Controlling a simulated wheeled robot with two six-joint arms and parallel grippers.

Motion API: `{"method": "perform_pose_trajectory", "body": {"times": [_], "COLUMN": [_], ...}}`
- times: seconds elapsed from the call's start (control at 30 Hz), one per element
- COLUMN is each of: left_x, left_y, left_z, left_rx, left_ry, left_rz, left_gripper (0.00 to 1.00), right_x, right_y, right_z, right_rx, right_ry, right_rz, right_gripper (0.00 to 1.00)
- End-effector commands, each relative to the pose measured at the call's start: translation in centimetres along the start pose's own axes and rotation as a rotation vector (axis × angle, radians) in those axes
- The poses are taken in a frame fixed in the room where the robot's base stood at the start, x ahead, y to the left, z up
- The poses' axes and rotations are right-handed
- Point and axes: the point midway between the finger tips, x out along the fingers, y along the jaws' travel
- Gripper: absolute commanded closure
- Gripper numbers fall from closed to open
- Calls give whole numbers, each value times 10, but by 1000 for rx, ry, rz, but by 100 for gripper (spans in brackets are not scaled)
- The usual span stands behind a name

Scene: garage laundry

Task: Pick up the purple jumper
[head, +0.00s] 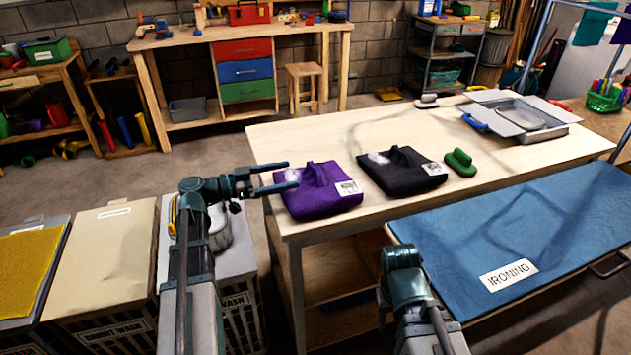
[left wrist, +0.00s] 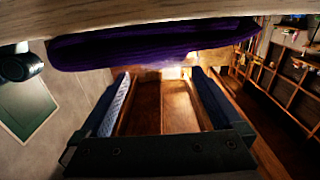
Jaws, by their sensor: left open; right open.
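The purple jumper (head: 318,192) lies folded at the near left corner of the wooden table, with a white label on its right part. In the left wrist view it shows as a purple band (left wrist: 150,47) across the top, beyond the fingertips. My left gripper (head: 293,175) is open and empty, its fingers pointing right at the jumper's left side. In the left wrist view the open fingers (left wrist: 160,75) have nothing between them; whether they touch the jumper I cannot tell. My right arm shows at the lower middle, but its fingers do not show.
A black folded garment (head: 405,178) lies right of the jumper, then a green brush-like object (head: 460,163). A metal tray (head: 525,117) stands at the table's far right. A blue ironing board (head: 510,225) is in front right. Lidded hampers (head: 100,250) stand at left.

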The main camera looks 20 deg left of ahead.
Motion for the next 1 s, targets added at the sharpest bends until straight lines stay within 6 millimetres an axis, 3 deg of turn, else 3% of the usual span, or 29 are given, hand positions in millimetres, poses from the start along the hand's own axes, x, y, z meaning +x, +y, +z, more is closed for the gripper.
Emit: {"method": "perform_pose_trajectory", "body": {"times": [0.47,0.8,1.0], "left_x": [21,64,65], "left_y": [-1,-2,-3], "left_z": [1,3,3], "left_rx": [0,-1,-1], "left_ry": [0,0,0], "left_rz": [1,1,-1], "left_gripper": [0,0,0], "right_x": [1,3,3], "right_y": [0,0,0], "right_z": [0,0,0], "right_rx": [0,0,0], "right_ry": [0,0,0], "right_rz": [0,0,0], "right_gripper": [50,50,50]}}
